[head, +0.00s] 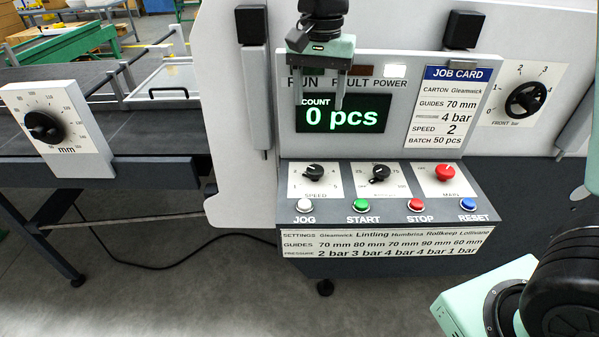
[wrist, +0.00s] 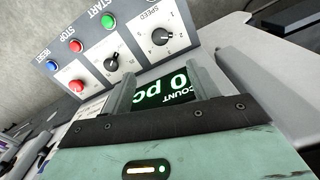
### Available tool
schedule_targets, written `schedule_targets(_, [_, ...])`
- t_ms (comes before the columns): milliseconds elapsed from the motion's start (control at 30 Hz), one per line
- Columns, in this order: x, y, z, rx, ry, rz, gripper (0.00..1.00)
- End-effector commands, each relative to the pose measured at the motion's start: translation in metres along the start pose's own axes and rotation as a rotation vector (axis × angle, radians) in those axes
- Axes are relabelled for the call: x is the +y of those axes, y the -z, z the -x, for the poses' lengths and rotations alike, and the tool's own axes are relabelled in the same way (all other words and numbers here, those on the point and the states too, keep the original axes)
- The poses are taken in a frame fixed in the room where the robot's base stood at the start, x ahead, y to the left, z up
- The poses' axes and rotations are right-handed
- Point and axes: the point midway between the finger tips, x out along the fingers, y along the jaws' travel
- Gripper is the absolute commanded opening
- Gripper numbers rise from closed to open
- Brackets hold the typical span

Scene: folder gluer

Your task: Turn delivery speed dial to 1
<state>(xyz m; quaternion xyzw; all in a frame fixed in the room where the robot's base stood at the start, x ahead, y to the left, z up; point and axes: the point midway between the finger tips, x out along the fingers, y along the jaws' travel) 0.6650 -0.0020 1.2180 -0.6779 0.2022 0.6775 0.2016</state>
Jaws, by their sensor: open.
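The speed dial (head: 313,172) is a black knob on a white plate marked SPEED, at the left of the sloped control panel. Its scale runs from 1 at lower left to 5 at lower right.
A second black dial (head: 379,173) and a red main knob (head: 445,173) sit to the right. JOG (head: 304,204), START (head: 361,204), STOP (head: 416,204) and RESET (head: 468,203) buttons line the panel's front. The display (head: 343,119) reads 0 pcs. The job card (head: 447,130) gives speed 2.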

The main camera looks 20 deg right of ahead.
Motion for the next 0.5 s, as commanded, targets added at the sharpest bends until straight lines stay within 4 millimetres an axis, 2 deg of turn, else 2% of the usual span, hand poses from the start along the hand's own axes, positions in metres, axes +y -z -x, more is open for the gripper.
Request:
schedule_targets(167, [0.001,-0.001,-0.022,-0.004,-0.004,-0.001,0.59])
schedule_targets(500, [0.001,-0.001,-0.092,-0.005,-0.005,0.002,0.59])
